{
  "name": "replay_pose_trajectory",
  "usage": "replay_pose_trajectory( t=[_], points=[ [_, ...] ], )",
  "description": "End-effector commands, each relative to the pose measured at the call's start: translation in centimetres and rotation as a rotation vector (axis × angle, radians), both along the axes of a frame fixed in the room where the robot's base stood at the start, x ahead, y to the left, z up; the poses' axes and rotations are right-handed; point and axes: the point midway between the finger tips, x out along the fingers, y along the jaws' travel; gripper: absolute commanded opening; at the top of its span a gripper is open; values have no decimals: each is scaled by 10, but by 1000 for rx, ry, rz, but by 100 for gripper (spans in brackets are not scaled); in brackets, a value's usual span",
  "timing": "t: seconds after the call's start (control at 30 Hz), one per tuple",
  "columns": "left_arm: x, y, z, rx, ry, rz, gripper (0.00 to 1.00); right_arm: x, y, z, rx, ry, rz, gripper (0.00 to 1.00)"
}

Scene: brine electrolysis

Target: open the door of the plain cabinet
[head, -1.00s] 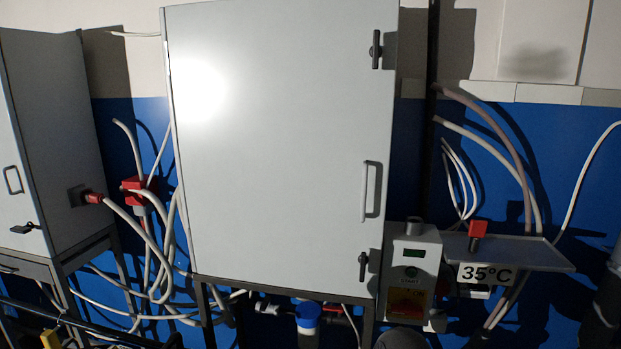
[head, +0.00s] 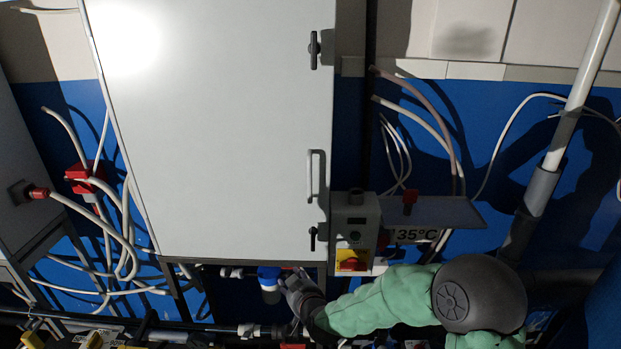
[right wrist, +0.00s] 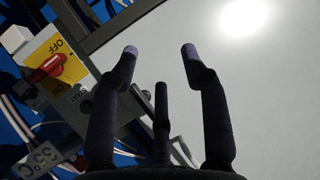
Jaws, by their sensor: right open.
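The plain cabinet (head: 215,130) has a large light-grey door, which is shut. A pale vertical bar handle (head: 316,175) sits at the right side of the door. A dark upper latch (head: 314,50) and a dark lower latch (head: 313,238) are near the same edge, both upright. My right gripper (head: 292,280) is below the door's lower right corner, apart from the handle. In the right wrist view my right gripper (right wrist: 160,50) has its fingers spread and empty, with the grey door surface (right wrist: 265,90) beyond. My left gripper is not in view.
A control box (head: 355,225) with a red-yellow switch stands right of the door, beside a shelf (head: 445,212) with a 35°C sign. A blue-capped fitting (head: 269,280) is under the cabinet, close to my gripper. Cables hang on both sides.

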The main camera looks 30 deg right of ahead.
Motion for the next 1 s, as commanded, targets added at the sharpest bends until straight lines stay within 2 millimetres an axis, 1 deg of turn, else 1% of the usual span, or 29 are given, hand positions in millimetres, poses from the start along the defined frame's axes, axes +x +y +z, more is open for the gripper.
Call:
replay_pose_trajectory(
  t=[0.03,0.07,0.1,0.17,0.2,0.3,0.4,0.5,0.6,0.67,0.77,1.0],
  points=[
    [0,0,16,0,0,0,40,2,-10,41,-24,-56,-21,46],
    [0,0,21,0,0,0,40,3,-16,59,-39,-86,-33,46],
    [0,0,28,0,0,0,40,3,-23,83,-58,-125,-50,46],
    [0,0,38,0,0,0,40,2,-33,119,-86,-181,-76,46],
    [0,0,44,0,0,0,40,1,-40,141,-103,-217,-92,46],
    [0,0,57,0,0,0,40,-4,-54,190,-144,-296,-131,46],
    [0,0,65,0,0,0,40,-10,-64,224,-172,-352,-161,46],
    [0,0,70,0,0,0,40,-14,-70,245,-191,-386,-181,46],
    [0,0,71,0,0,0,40,-15,-73,252,-199,-400,-188,46],
    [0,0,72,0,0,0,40,-13,-74,253,-200,-402,-191,46],
    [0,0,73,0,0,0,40,-6,-77,253,-201,-401,-191,46],
    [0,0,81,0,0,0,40,27,-89,253,-200,-399,-190,46]
  ],
)
